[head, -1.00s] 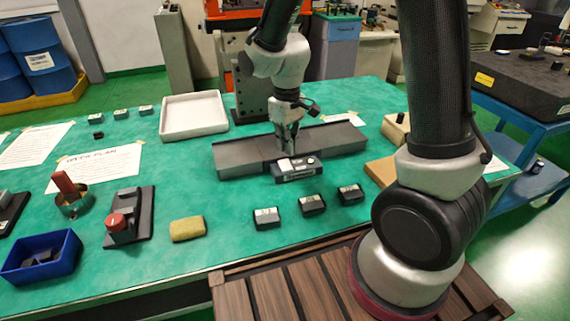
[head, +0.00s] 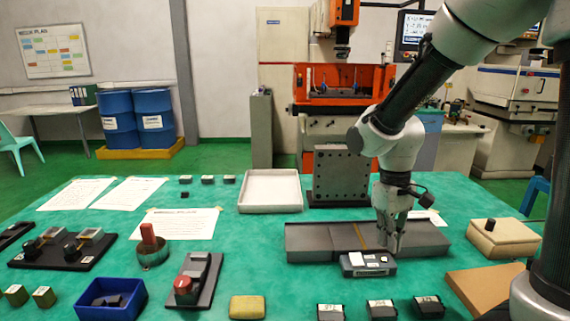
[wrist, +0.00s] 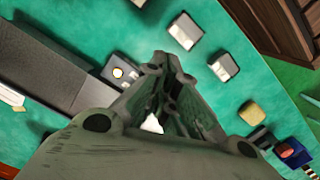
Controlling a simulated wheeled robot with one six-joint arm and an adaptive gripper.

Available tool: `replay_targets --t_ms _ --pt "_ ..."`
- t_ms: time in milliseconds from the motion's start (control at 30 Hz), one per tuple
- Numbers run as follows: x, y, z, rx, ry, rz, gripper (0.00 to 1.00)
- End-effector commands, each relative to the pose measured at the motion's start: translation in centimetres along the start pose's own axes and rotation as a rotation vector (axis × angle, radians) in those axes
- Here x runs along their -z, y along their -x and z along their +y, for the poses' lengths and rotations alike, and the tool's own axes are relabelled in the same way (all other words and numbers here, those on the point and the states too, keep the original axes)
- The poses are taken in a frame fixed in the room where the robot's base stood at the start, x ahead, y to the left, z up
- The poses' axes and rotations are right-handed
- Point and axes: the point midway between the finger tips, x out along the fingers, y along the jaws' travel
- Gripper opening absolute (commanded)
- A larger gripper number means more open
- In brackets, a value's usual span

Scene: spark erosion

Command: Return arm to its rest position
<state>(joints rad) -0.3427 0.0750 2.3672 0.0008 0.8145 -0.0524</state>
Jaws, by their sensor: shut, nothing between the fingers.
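My gripper (head: 391,236) points down over the long grey block (head: 310,236) on the green table, near its front edge. Its fingers are closed together with nothing between them. In the wrist view my gripper (wrist: 165,85) fills the middle of the picture. A small dark device with white labels (head: 367,263) sits just in front of the grey block, close to the fingers. It partly shows in the wrist view (wrist: 118,73), beside the gripper. Whether the fingertips touch the block is not clear.
Several small dark labelled blocks (head: 381,308) line the table's front. A yellow sponge (head: 247,307), a blue bin (head: 110,298) and a red-knobbed fixture (head: 190,285) are to the left. A white tray (head: 270,190) and an upright dark plate (head: 341,175) stand behind. A beige box (head: 503,238) is at right.

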Motion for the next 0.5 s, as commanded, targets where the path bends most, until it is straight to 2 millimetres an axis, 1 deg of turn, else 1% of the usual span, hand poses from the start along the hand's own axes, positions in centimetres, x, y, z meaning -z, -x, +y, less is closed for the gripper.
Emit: replay_targets --t_ms 33,67,100,167,300,400,500 --pt "-1.4 1.4 0.5 0.001 -0.028 0.021 0.00" --pt "-2.3 2.1 0.8 0.002 -0.046 0.034 0.00" --pt "-3.6 3.1 1.3 0.003 -0.073 0.051 0.00" --pt "-5.6 4.7 1.9 0.003 -0.115 0.085 0.00" --pt "-10.5 7.9 3.3 -0.001 -0.218 0.195 0.00" --pt "-13.3 9.6 4.0 -0.012 -0.280 0.287 0.00" --pt "-15.2 11.0 4.5 -0.028 -0.328 0.377 0.00"
